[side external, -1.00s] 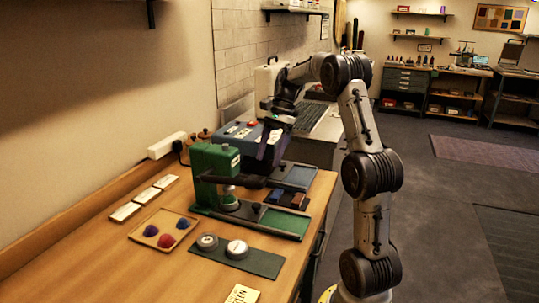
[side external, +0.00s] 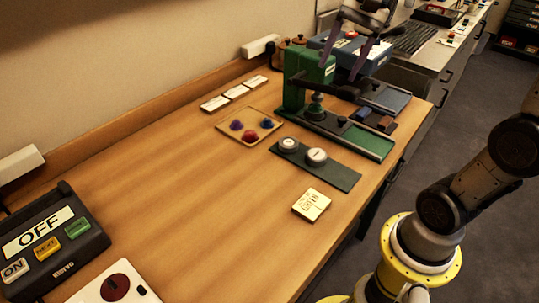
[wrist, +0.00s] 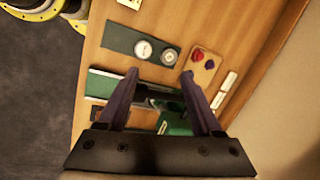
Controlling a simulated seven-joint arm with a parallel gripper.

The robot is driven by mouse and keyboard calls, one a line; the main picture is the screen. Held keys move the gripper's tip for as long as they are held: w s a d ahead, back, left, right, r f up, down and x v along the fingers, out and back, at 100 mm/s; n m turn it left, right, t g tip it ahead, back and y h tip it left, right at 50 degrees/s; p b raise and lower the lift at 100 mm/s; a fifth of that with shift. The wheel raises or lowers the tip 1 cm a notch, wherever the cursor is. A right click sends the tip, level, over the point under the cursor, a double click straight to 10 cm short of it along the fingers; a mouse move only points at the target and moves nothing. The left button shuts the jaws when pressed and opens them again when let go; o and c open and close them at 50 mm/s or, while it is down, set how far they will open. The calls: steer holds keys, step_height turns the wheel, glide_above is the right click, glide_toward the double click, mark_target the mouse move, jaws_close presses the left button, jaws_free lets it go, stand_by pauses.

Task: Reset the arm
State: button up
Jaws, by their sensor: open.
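My gripper (side external: 342,70) is at the top of the side external view, with its two dark purple fingers spread apart and pointing down. It appears in front of the blue machine (side external: 379,56) and beside the green press (side external: 294,88); its exact height above them is unclear. In the wrist view my gripper (wrist: 160,73) is open, with nothing held between the fingers. The green press (wrist: 176,124) shows partly between and behind the fingers there.
A dark green mat (side external: 342,177) holds two round pieces. A wooden tray (side external: 231,132) holds red and blue lumps. A cream card (side external: 311,205), white labels (side external: 215,103) and an OFF control box (side external: 48,243) lie on the table (side external: 190,205). The table's middle is bare.

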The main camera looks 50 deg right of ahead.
steer(key=s+a+f+n+t+h, duration=0.1)
steer(key=s+a+f+n+t, duration=0.1)
steer(key=s+a+n, duration=0.6)
steer(key=s+d+f+n+t+h, duration=0.1)
steer(key=s+d+f+n, duration=0.1)
steer(key=s+f+n, duration=0.2)
step_height(320, 180, down, 2)
steer(key=n, duration=0.2)
steer(key=shift+s+f+n, duration=0.2)
steer(key=shift+s+n, duration=0.1)
steer(key=shift+s, duration=0.05)
